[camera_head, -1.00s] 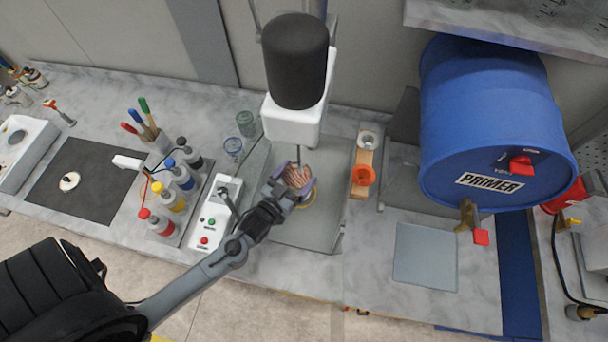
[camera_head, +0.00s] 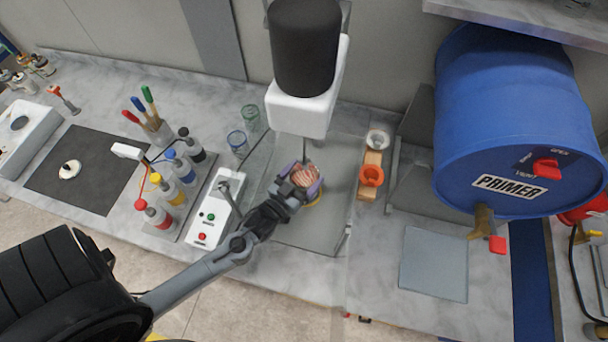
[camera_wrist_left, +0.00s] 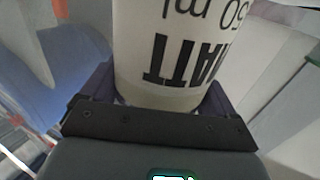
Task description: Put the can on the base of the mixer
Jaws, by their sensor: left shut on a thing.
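My left gripper (camera_head: 303,185) is shut on the can, with one finger on each side of it. In the head view the can (camera_head: 306,176) shows a reddish-brown striped top between the fingers. In the left wrist view the can (camera_wrist_left: 180,50) is white with black lettering and fills the space between the fingers. The mixer has a black motor (camera_head: 305,45) and a white head (camera_head: 300,108) above a grey base (camera_head: 318,232). The can is over the base, just in front of the head. A yellow ring (camera_head: 313,201) shows partly below it. Whether the can touches the base is unclear. My right gripper is not visible.
Several colour bottles (camera_head: 178,170) are further left. An orange cup (camera_head: 371,176) on a wooden block and a blue primer drum (camera_head: 510,120) are to the right.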

